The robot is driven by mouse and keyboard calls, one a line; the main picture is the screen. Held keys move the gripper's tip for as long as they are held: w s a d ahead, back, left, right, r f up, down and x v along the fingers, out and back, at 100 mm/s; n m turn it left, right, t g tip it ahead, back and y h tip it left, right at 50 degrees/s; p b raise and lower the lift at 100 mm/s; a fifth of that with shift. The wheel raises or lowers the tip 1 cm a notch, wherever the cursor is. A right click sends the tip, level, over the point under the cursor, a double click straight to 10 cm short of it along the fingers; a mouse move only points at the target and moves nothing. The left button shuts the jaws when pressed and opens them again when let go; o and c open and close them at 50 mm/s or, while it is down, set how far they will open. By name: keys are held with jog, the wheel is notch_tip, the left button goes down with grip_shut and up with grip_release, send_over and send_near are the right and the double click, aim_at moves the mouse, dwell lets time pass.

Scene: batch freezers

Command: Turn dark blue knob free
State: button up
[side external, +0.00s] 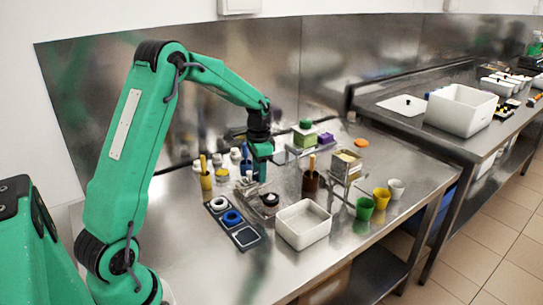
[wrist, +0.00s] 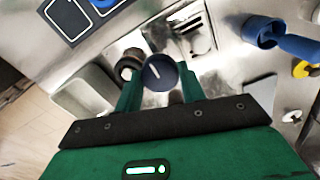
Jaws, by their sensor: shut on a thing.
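In the wrist view the dark blue knob (wrist: 160,72), a round cap with a pale line mark, sits between the two green fingers of my gripper (wrist: 160,88). The fingers are shut on its sides. What the knob is mounted on is mostly hidden below it. In the side view my gripper (side external: 262,168) points down over the metal bench, and the knob cannot be made out there behind the fingers.
A dark round-topped piece (side external: 270,199) stands close by, with a white bin (side external: 303,224) in front. A dark tray (side external: 245,237) with coloured rings, a brown cup (side external: 311,183) and a blue cup (wrist: 262,32) surround the spot.

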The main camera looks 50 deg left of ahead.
jog(key=o, duration=1)
jog(key=shift+c, duration=0.2)
jog(key=shift+r, duration=0.2)
jog(key=shift+r, duration=3.75)
